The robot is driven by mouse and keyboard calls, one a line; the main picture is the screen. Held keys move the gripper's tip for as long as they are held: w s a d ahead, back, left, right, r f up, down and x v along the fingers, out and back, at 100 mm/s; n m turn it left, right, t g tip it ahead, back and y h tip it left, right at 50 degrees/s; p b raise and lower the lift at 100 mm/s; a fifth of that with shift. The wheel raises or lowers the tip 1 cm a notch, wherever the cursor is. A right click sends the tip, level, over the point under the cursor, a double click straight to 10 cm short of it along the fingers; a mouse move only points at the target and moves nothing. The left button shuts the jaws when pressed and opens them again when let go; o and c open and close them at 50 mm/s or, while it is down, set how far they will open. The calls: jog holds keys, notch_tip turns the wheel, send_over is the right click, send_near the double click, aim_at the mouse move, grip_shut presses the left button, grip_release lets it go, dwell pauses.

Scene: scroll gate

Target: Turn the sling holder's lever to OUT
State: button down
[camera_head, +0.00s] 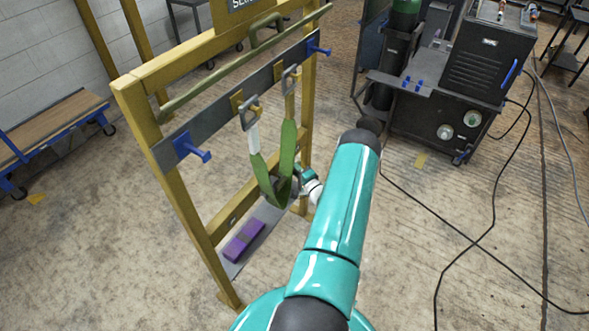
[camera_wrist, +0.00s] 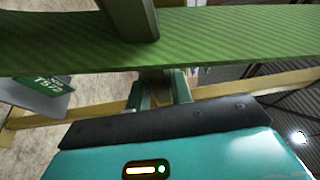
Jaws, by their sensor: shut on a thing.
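The sling holder is a yellow frame (camera_head: 186,205) with a grey crossbar (camera_head: 180,143). A green sling (camera_head: 287,150) hangs as a loop from metal hooks (camera_head: 249,112) on that bar. My gripper (camera_head: 290,187) is at the bottom of the loop and is shut on the sling. In the wrist view the green webbing (camera_wrist: 235,40) crosses the picture, and my gripper (camera_wrist: 160,85) meets its lower edge; the fingertips are partly hidden. An olive rod with a handle (camera_head: 266,32) runs along the top of the frame. I cannot tell which part is the lever, and no OUT mark is readable.
Blue pegs (camera_head: 190,147) stick out from the crossbar. A purple block (camera_head: 244,241) lies on a low grey plate. A dark machine (camera_head: 455,120) stands at the back right with cables on the floor. A bench (camera_head: 50,125) stands left. Floor on the right is mostly open.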

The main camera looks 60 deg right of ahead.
jog(key=shift+r, duration=0.1)
jog(key=c, duration=1.2)
grip_release()
jog(key=shift+r, duration=0.1)
jog(key=shift+c, duration=0.2)
jog(key=shift+s, duration=0.15)
jog(key=v, duration=1.3)
jog(key=shift+s+a, duration=0.2)
jog(key=shift+s, duration=0.05)
